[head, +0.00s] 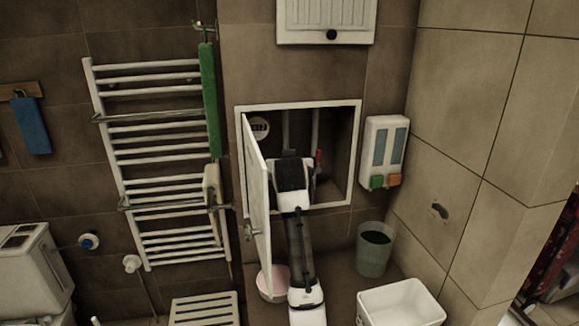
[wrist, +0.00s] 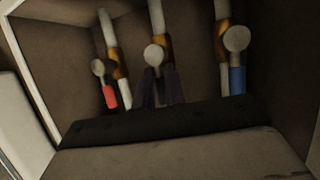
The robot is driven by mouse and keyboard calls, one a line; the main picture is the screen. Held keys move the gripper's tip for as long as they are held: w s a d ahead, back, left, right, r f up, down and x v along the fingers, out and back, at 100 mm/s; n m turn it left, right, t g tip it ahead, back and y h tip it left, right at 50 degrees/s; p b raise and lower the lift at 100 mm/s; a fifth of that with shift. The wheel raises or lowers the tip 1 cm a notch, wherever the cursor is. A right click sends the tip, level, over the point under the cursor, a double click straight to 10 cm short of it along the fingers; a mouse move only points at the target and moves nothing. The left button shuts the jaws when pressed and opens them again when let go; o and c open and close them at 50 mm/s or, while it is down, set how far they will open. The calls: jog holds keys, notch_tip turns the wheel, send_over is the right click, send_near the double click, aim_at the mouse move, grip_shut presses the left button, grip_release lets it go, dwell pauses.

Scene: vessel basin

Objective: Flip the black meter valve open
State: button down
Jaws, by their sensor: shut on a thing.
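The middle valve (wrist: 154,54) in the wrist view has a round pale end and a brass fitting on a white pipe. Its handle is mostly hidden between the two dark fingers of my gripper (wrist: 159,88), which is shut on it. The black colour of the handle cannot be made out clearly. In the head view my gripper (head: 291,173) reaches into the open wall cabinet (head: 338,190) and hides the middle valve.
A red-handled valve (wrist: 108,92) and a blue-handled valve (wrist: 237,78) flank my gripper. The cabinet door (head: 257,195) stands open close to my arm's left. A round meter (head: 259,128) is inside. A dispenser (head: 384,150) hangs right of the cabinet, above a bin (head: 373,255).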

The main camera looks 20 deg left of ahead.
jog(key=shift+a+f, duration=0.1)
jog(key=shift+f, duration=0.45)
jog(key=c, duration=1.5)
grip_release()
jog(key=b+v, duration=0.1)
jog(key=v, duration=0.3)
jog(key=b+v, duration=0.1)
jog(key=v, duration=0.3)
jog(key=b+v, duration=0.1)
jog(key=v, duration=0.3)
jog(key=shift+w+r, duration=0.1)
jog(key=shift+r, duration=0.15)
